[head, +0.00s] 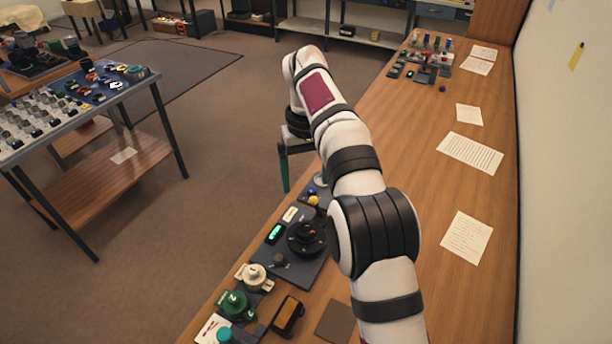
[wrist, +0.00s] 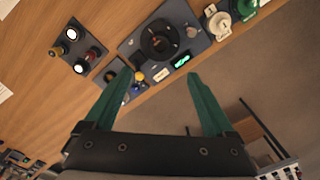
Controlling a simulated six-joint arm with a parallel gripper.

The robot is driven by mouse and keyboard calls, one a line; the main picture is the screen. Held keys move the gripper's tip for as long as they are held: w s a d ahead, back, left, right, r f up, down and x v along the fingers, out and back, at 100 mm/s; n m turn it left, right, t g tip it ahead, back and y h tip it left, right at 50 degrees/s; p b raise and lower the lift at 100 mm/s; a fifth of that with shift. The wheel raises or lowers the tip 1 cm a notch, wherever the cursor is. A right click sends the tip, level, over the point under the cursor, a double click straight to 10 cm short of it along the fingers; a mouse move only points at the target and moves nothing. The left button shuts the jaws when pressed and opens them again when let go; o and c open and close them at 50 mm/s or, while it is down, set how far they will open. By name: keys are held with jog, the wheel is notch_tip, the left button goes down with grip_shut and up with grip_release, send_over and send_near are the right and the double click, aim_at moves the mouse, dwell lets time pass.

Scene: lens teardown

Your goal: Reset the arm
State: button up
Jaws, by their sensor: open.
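My arm (head: 345,150) reaches from the lower right of the head view over the wooden bench. My gripper (head: 284,172) hangs at its end near the bench's left edge, partly hidden by the arm. In the wrist view my gripper (wrist: 160,75) shows two green fingers spread wide, with nothing held between them. Beyond the fingers lie a dark device with a round black dial (wrist: 160,40) and a yellow knob (wrist: 139,76). The fingers appear above the bench, apart from these parts.
The wooden bench (head: 400,130) holds papers (head: 470,152) on its right. Green (head: 236,304) and cream (head: 254,276) parts stand at the near left edge. More equipment (head: 424,62) sits at the far end. A separate table (head: 75,105) with many small parts stands left across open floor.

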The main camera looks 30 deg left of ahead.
jog(key=s+d+r+m, duration=0.2)
jog(key=d+r+m, duration=0.3)
jog(key=d, duration=0.7)
jog(key=s+d+r+m+y, duration=0.1)
jog(key=s+d+r+m, duration=0.15)
jog(key=s+d, duration=0.85)
jog(key=s+d+f+m, duration=0.3)
jog(key=s+f, duration=0.1)
jog(key=s, duration=0.3)
jog(key=s+d+f+m, duration=0.4)
jog(key=s, duration=0.4)
jog(key=shift+s+y, duration=0.15)
jog(key=shift+y, duration=0.25)
